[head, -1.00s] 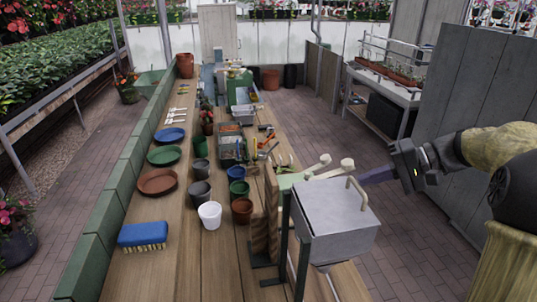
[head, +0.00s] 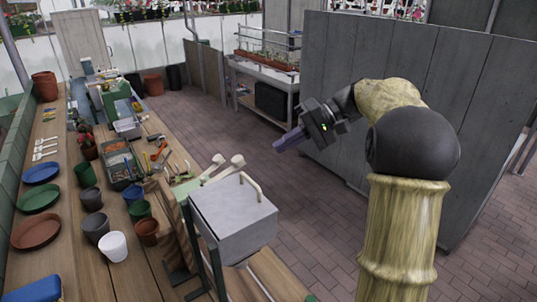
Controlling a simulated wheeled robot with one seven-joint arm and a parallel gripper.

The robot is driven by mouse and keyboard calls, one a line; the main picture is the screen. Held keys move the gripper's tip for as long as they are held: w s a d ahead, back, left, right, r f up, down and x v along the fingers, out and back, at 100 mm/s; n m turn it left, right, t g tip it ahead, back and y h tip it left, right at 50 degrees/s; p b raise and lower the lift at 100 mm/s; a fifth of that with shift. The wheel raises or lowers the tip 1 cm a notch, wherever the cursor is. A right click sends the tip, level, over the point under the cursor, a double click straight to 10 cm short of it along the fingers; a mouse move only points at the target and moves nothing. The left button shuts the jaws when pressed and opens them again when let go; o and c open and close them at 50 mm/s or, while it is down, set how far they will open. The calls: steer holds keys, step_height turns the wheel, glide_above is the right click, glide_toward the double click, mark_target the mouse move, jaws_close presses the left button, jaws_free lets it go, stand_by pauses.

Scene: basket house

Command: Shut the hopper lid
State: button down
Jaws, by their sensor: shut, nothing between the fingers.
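The hopper is a grey metal box (head: 252,243) on a dark stand at the near right edge of the wooden bench. Its grey lid (head: 230,212) lies over the top and looks down on the box; I cannot tell whether it is fully seated. A cream bar handle (head: 250,185) stands up from the lid's far right side. My gripper (head: 278,147), with purple fingers, is shut and empty. It is above and right of the handle in the picture, apart from the hopper, over the brick floor.
Pale knobbed levers (head: 223,165) stand just behind the hopper. Pots, a white cup (head: 113,246), saucers and tools cover the bench (head: 140,280). A grey panel wall (head: 390,60) stands behind my arm. The brick floor (head: 310,235) right of the hopper is clear.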

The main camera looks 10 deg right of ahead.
steer(key=v, duration=0.4)
steer(key=shift+s, duration=0.15)
stand_by(0.4)
